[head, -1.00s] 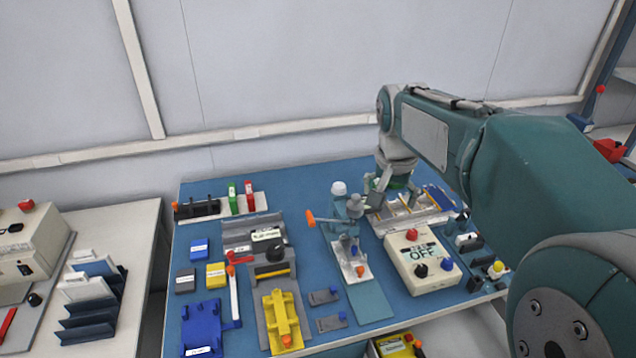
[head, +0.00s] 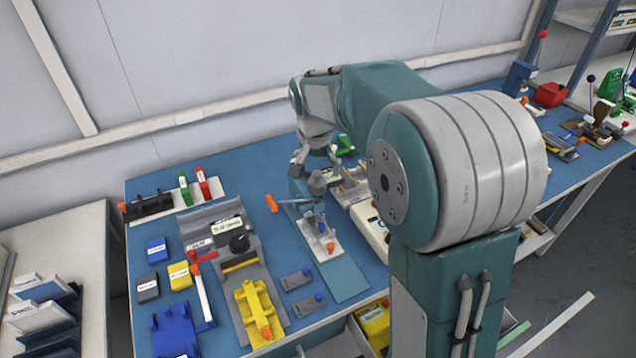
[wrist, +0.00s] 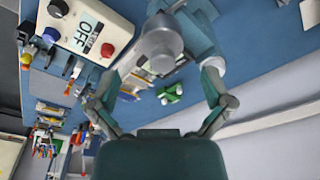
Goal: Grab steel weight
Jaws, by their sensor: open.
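A grey cylindrical piece with a round knob on top, which looks like the steel weight (wrist: 160,46), stands between my fingers in the wrist view. It also shows in the head view as a grey rounded piece (head: 316,184) on the teal press-like fixture with an orange handle. My gripper (head: 313,171) is over it, fingers pointing down. In the wrist view my gripper (wrist: 161,72) is open, with a finger on each side and visible room around the weight. The weight's lower part is hidden.
The control box marked OFF (wrist: 85,28) stands close beside the fixture. The orange handle (head: 271,203) sticks out to the left. A green object (wrist: 170,94) lies near the fingers. The wall is behind the table. Yellow and blue fixtures crowd the left front.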

